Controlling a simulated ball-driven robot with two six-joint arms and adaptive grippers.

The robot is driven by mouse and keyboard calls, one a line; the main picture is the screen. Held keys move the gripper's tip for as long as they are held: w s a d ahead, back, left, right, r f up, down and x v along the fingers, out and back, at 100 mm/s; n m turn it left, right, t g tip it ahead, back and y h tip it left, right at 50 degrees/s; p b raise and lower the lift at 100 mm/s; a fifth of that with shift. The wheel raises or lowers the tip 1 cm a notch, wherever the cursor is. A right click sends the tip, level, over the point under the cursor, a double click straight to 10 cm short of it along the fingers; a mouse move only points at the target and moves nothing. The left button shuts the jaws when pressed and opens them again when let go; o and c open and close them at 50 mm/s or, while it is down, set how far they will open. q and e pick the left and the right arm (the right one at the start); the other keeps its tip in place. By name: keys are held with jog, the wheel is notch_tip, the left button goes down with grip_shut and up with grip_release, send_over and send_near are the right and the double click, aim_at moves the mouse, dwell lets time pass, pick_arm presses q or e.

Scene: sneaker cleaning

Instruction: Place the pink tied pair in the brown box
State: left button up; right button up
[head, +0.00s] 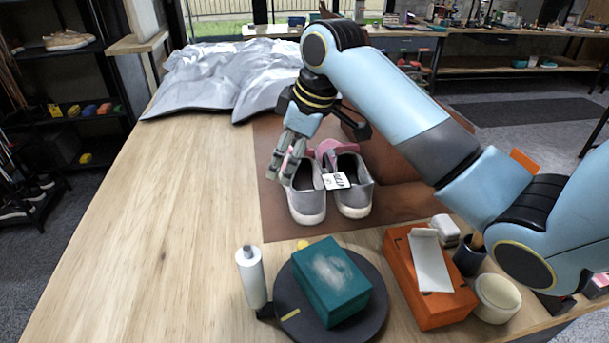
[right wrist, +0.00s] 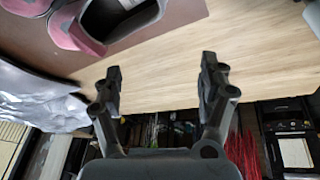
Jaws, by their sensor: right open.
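The tied pair of sneakers (head: 352,195), grey with pink parts and a white tag, stands on a brown mat (head: 280,225) in the head view. Pink and grey shoe parts (right wrist: 78,28) show at the top left of the right wrist view. My right gripper (head: 283,172) is open and empty, just left of and above the pair, apart from it in the wrist view. A brown surface (head: 385,155) behind the pair is partly hidden by my right arm; I cannot tell whether it is the brown box. My left gripper is not in view.
An orange box (head: 425,300) with a white cloth stands at the front. A teal box (head: 331,280) sits on a dark round stand beside a white bottle (head: 251,277). A cup (head: 496,298) stands at right. Grey crumpled sheeting (head: 225,75) lies behind. The table's left side is clear.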

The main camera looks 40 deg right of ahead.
aim_at(304, 202)
jog(key=shift+g+h, duration=0.3)
jog(key=shift+h, duration=0.2)
jog(key=s+d+f, duration=0.2)
jog(key=s, duration=0.1)
jog(key=shift+s+d+f, duration=0.1)
jog(key=shift+d+f, duration=0.15)
jog(key=shift+d, duration=0.1)
jog(key=x, duration=0.5)
jog(key=shift+s+d+f, duration=0.15)
jog(key=shift+s, duration=0.05)
jog(key=shift+w+f, duration=0.1)
jog(key=shift+f, duration=0.15)
jog(key=x, duration=0.4)
jog(key=shift+f+p, duration=0.25)
jog(key=shift+p, duration=0.15)
jog(key=shift+w+f, duration=0.15)
jog(key=shift+f, duration=0.2)
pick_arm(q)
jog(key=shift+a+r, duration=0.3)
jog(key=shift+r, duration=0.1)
pick_arm(e)
jog(key=shift+c, duration=0.4)
